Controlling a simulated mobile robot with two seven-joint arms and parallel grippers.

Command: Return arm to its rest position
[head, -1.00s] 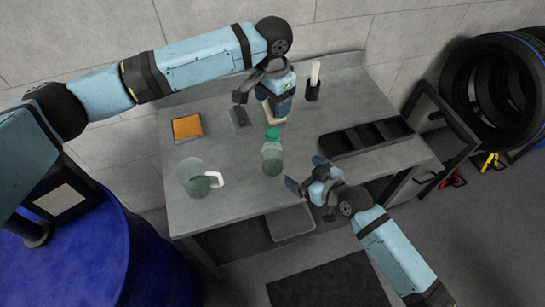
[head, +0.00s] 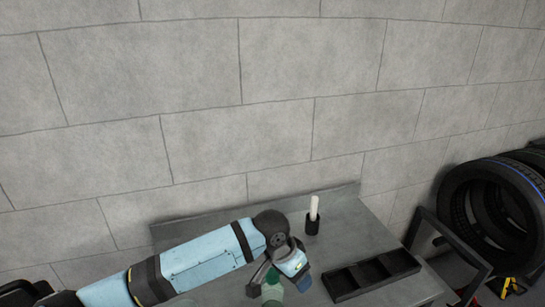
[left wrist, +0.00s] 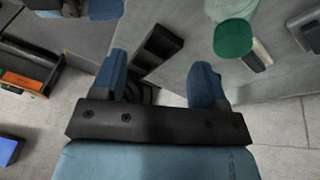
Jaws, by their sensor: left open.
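My left arm comes in from the lower left of the head view. Its gripper (head: 278,281) is over the workbench. In the left wrist view the two blue fingers of this gripper (left wrist: 158,72) stand wide apart with nothing between them. A bottle with a green cap (left wrist: 233,38) is beyond the right finger, apart from it. In the head view the bottle (head: 271,292) is partly hidden behind the gripper.
A dark compartment tray (head: 372,274) lies on the grey workbench (head: 345,230), right of the gripper. A black holder with a white stick (head: 313,222) stands behind it. A block wall (head: 290,75) closes the back. Tyres (head: 490,205) stand at far right.

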